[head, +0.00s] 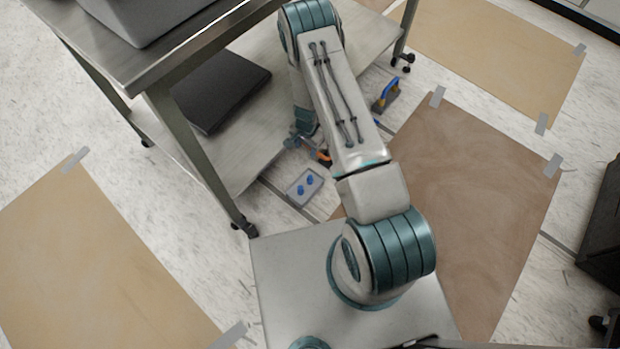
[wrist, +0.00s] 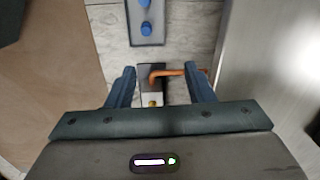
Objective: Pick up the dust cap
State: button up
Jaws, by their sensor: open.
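Two small blue pieces, which look like the dust caps, sit on a small grey tray. In the head view the tray (head: 304,197) lies on the floor beside the cart's lower shelf, with one blue cap (head: 310,180) and another blue cap (head: 300,190) on it. In the wrist view the tray (wrist: 149,38) is at the top, with a blue cap (wrist: 145,28) near its lower end. My gripper (wrist: 160,72) is open, its fingers apart, short of the tray in that view. In the head view my arm partly hides the gripper.
A dark block with an orange hooked handle (wrist: 168,73) shows between my fingers; whether they touch it is unclear. A metal cart (head: 190,150) stands at left, with a dark flat case (head: 215,90) on its lower shelf. A blue-and-orange tool (head: 387,93) lies beyond my arm.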

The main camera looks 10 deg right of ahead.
aim_at(310, 177)
jog(key=shift+m+h, duration=0.3)
jog(key=shift+m, duration=0.1)
jog(key=f+b, duration=0.1)
jog(key=f, duration=0.4)
jog(key=d+f+b, duration=0.1)
jog(key=f, duration=0.4)
jog(key=s+f+b, duration=0.1)
jog(key=f, duration=0.5)
jog(key=shift+s+d+b, duration=0.1)
jog(key=shift+d+b, duration=0.05)
jog(key=shift+b, duration=0.2)
jog(key=f, duration=0.2)
jog(key=f+b, duration=0.2)
jog(key=f, duration=0.1)
jog(key=shift+s+f, duration=0.3)
grip_shut()
